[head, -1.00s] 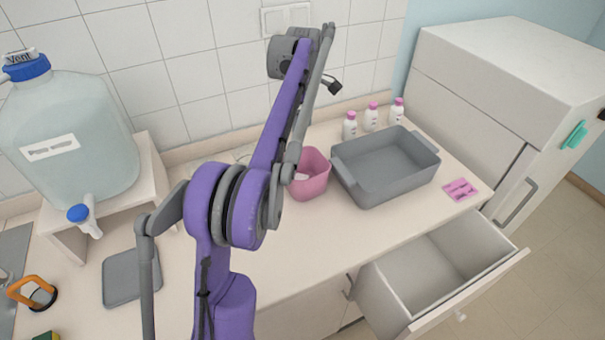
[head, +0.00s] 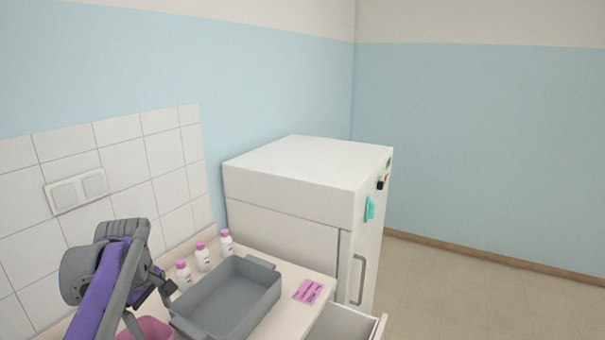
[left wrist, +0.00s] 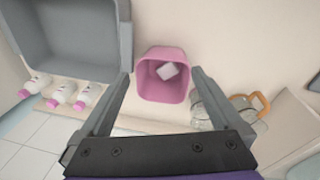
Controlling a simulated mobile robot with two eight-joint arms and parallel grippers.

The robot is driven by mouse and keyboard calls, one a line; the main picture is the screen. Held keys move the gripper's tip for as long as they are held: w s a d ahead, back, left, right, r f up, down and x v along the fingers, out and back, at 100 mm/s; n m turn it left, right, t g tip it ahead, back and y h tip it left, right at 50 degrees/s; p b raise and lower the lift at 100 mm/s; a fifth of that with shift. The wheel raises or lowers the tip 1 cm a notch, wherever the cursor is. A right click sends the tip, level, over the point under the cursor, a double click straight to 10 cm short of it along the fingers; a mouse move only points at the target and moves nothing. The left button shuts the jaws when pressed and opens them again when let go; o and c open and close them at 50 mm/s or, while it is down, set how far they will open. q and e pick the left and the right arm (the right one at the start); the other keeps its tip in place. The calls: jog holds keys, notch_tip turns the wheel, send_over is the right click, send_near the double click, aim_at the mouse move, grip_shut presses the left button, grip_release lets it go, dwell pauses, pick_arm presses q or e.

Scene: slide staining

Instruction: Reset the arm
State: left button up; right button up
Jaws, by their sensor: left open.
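My left arm (head: 105,280) enters the head view at the lower left, folded up near the tiled wall; its fingertips cannot be made out there. In the left wrist view my left gripper (left wrist: 160,76) has its two fingers spread wide with nothing between them. Beyond the fingers is a pink bin (left wrist: 150,92) with a small white item (left wrist: 167,71) inside. The bin also shows partly behind my arm in the head view (head: 152,328). My right gripper is in neither view.
A grey tray (head: 232,315) stands on the counter, with three white pink-capped bottles (head: 203,258) behind it. A pink packet (head: 308,291) lies beside an open drawer (head: 350,324). A white cabinet (head: 300,190) stands at the right. Glassware (left wrist: 210,108) and an orange-handled item (left wrist: 247,103) show in the wrist view.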

pick_arm(q)
jog(key=s+d+f+m+t, duration=0.2)
jog(key=s+d+f+m, duration=0.5)
jog(key=s, duration=0.3)
jog(key=s+d+f+m+t, duration=0.2)
jog(key=s+d+f+m, duration=0.5)
jog(key=s+d+m, duration=0.1)
jog(key=shift+s+f+h, duration=0.3)
jog(key=shift+s+f, duration=0.05)
jog(key=shift+s, duration=0.55)
